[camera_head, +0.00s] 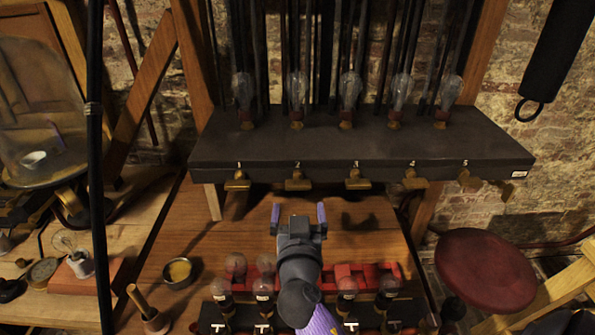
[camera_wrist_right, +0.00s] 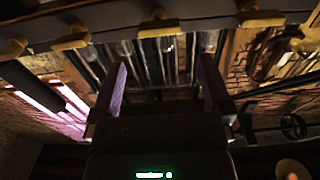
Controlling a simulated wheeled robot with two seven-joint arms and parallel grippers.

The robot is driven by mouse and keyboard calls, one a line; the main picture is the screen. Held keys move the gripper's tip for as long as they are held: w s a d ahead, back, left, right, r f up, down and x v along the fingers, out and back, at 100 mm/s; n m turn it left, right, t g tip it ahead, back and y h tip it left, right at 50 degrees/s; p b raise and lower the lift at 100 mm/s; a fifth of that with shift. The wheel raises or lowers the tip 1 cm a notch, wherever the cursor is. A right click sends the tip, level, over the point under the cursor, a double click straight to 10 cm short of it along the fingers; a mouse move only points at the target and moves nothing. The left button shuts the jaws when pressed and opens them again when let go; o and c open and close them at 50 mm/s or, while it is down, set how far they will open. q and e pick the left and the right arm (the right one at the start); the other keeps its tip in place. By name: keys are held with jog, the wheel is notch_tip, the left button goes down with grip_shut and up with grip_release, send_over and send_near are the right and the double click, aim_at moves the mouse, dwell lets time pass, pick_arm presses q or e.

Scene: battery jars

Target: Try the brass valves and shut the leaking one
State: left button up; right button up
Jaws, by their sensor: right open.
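Several brass valves hang in a row under the front edge of a dark shelf (camera_head: 350,150), numbered 1 to 5 from left to right: valve 1 (camera_head: 237,181), valve 2 (camera_head: 298,181), valve 3 (camera_head: 357,181), valve 4 (camera_head: 414,180) and valve 5 (camera_head: 469,180). No leak can be made out. My right gripper (camera_head: 298,213) is open and empty, just below valve 2 and apart from it. In the right wrist view its two fingers (camera_wrist_right: 162,80) stand wide apart, with brass valves (camera_wrist_right: 158,26) along the top. My left gripper is not in view.
Glass bulbs (camera_head: 351,91) stand on the shelf. Below, a red rack (camera_head: 345,275) and several bulb-topped jars (camera_head: 388,285) crowd my right arm. A small bowl (camera_head: 180,272) and a wooden pestle (camera_head: 147,310) are at left. A red stool (camera_head: 486,268) stands right.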

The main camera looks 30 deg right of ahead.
aim_at(298, 187)
jog(key=x, duration=0.7)
jog(key=shift+w+d, duration=0.4)
jog(key=shift+w, duration=0.2)
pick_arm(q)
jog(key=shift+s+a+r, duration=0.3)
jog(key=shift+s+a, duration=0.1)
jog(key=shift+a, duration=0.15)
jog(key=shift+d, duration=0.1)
pick_arm(e)
jog(key=shift+c, duration=1)
jog(key=c, duration=0.9)
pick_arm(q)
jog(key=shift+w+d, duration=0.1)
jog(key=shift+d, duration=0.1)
